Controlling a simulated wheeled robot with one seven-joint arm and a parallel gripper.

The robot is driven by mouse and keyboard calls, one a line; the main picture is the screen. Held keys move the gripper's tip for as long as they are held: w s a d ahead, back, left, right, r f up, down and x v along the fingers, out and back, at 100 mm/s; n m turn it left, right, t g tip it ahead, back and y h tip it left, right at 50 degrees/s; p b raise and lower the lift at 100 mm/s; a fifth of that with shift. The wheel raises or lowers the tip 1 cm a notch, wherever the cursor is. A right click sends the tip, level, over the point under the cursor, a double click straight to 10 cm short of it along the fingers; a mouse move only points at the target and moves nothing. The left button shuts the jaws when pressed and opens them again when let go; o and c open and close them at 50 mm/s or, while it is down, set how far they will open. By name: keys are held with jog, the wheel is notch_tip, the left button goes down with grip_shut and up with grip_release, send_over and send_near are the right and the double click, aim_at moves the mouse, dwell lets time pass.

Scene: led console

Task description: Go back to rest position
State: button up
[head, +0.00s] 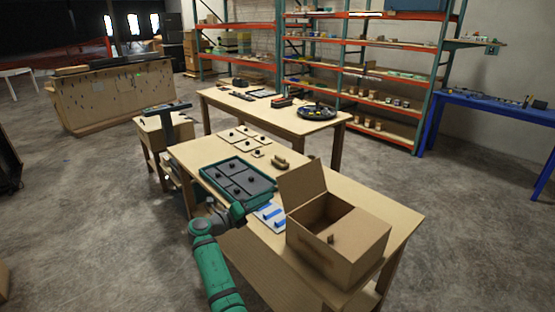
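My green arm reaches up from the bottom of the head view to the near left edge of the wooden table (385,225). My gripper (237,214) is at that edge, just in front of the green tray (222,184) and left of the blue-and-white piece. It is small and dark here, and its fingers cannot be made out. I cannot tell whether it touches anything. The green tray holds dark grey panels with black knobs.
An open cardboard box (338,232) stands on the table's right part, its flap raised. A blue-and-white piece (270,216) lies between tray and box. Several wooden plates with black knobs (237,136) lie behind the tray. Another table (225,98) stands behind.

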jog(key=s+a+f+m+y, duration=0.1)
jog(key=s+f+m+y, duration=0.35)
jog(key=f, duration=0.85)
jog(key=s+a+f+m+y, duration=0.1)
jog(key=s+f+y, duration=0.1)
jog(key=s+f, duration=0.8)
jog(key=s+f+m+g+y, duration=0.1)
jog(key=s+f+m+y, duration=0.6)
jog(key=s+f, duration=1.05)
jog(key=s+d+r+m+t, duration=0.1)
jog(key=s+d+r+m, duration=0.1)
jog(key=s+m, duration=0.6)
jog(key=s+d+r+m, duration=0.25)
jog(key=s+m, duration=0.25)
jog(key=s, duration=0.8)
jog(key=s+d+r+m+t, duration=0.1)
jog(key=s+d+r+m, duration=0.1)
jog(key=s+r+m, duration=0.2)
jog(key=s+d+r+m+t+h, duration=0.1)
jog(key=s+d+r+m, duration=0.2)
jog(key=r, duration=0.7)
jog(key=s+d+r+m, duration=0.3)
jog(key=s+r+m, duration=0.3)
jog(key=s, duration=0.3)
jog(key=shift+r+t, duration=0.4)
jog(key=shift+r, duration=0.4)
